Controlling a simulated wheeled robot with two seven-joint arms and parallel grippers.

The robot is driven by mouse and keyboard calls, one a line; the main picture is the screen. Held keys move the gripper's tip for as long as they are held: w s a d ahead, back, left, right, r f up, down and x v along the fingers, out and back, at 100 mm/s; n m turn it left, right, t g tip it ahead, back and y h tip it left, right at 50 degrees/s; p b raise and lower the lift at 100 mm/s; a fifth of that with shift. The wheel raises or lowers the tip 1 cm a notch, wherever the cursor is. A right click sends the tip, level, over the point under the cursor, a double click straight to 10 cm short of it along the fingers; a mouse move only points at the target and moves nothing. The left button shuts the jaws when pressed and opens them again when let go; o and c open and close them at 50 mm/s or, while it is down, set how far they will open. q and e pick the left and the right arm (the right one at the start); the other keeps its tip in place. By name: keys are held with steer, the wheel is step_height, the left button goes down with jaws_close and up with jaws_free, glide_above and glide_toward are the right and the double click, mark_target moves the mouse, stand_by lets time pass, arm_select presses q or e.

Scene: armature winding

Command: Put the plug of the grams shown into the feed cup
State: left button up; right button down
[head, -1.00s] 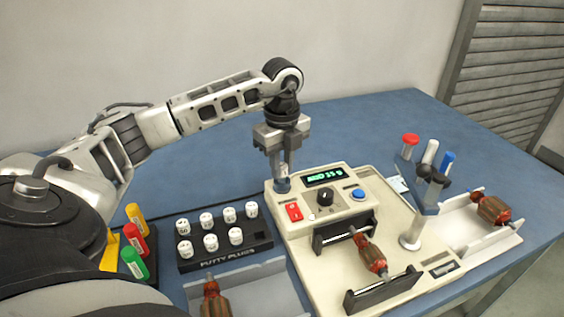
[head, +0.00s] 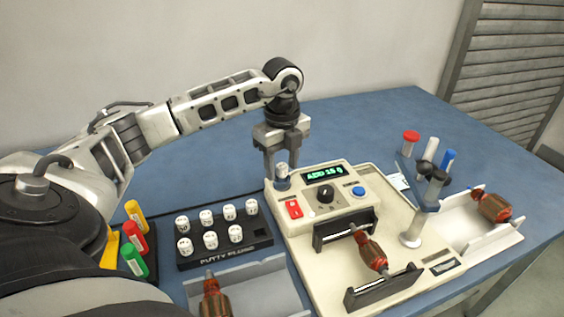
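My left gripper (head: 281,156) points down over the feed cup (head: 282,185) at the back left corner of the beige machine. Its fingers are spread, one on each side of a white plug (head: 282,170) that stands upright in the cup, with its top showing. The fingers look apart from the plug. The display (head: 325,174) reads about "ADD 15 g". The black putty plugs rack (head: 225,257) holds several white plugs in two rows; their labels are too small to read surely. My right gripper is not in view.
The machine (head: 325,250) carries a copper-wound armature (head: 370,250) in its cradle. Other armatures lie in trays at the front (head: 215,298) and right (head: 492,206). Yellow, red and green markers (head: 135,232) stand at left. Several coloured-top tools (head: 430,150) stand at back right.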

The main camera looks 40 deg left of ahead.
arm_select(q)
steer(key=shift+r, duration=0.25)
step_height(320, 180, up, 16)
steer(key=p, duration=0.2)
steer(key=shift+f, duration=0.25)
stand_by(0.4)
